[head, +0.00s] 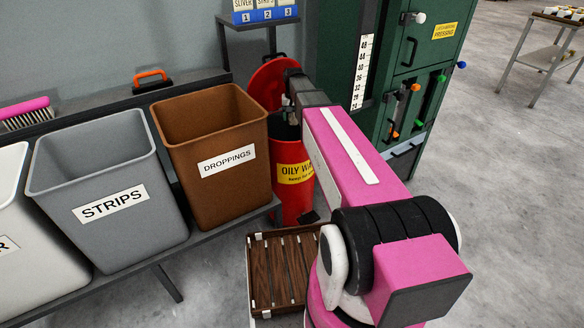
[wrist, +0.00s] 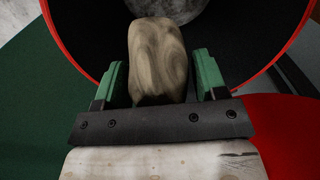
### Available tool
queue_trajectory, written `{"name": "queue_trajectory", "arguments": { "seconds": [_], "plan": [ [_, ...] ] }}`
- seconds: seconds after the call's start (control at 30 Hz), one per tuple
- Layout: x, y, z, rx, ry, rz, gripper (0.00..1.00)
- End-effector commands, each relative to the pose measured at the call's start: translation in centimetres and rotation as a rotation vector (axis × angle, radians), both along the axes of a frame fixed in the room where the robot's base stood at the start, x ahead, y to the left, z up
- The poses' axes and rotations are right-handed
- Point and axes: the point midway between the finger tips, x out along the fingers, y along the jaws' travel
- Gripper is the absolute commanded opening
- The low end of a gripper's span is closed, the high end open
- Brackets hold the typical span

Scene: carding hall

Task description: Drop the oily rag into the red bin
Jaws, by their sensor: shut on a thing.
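The red bin (head: 304,200) stands on the floor behind my arm in the head view, with a yellow "OILY WA…" label partly covered. Its red lid (head: 268,84) is raised. In the wrist view my gripper (wrist: 160,66), with green fingers, is shut on the oily rag (wrist: 158,48), a mottled beige-brown bundle. The rag is over the bin's open mouth, whose red rim (wrist: 69,50) curves around it. The inside is dark, with a grey round patch at the far end. In the head view the rag is hidden and my arm covers part of the bin.
Left of the bin, a brown DROPPINGS bin (head: 212,130) and a grey STRIPS bin (head: 105,170) stand on a bench. A green machine cabinet (head: 420,90) stands close on the right. A slatted wooden tray (head: 258,270) lies in front. Open floor is at right.

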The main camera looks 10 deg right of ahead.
Motion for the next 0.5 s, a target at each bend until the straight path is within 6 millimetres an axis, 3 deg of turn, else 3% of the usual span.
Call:
{"name": "queue_trajectory", "arguments": {
  "seconds": [0.3, 0.5],
  "plan": [
    [0.0, 0.0, -3.2, 0.0, 0.001, 0.0, 0.41],
    [0.0, 0.0, -3.6, 0.0, 0.0, 0.001, 0.41]
  ]
}}
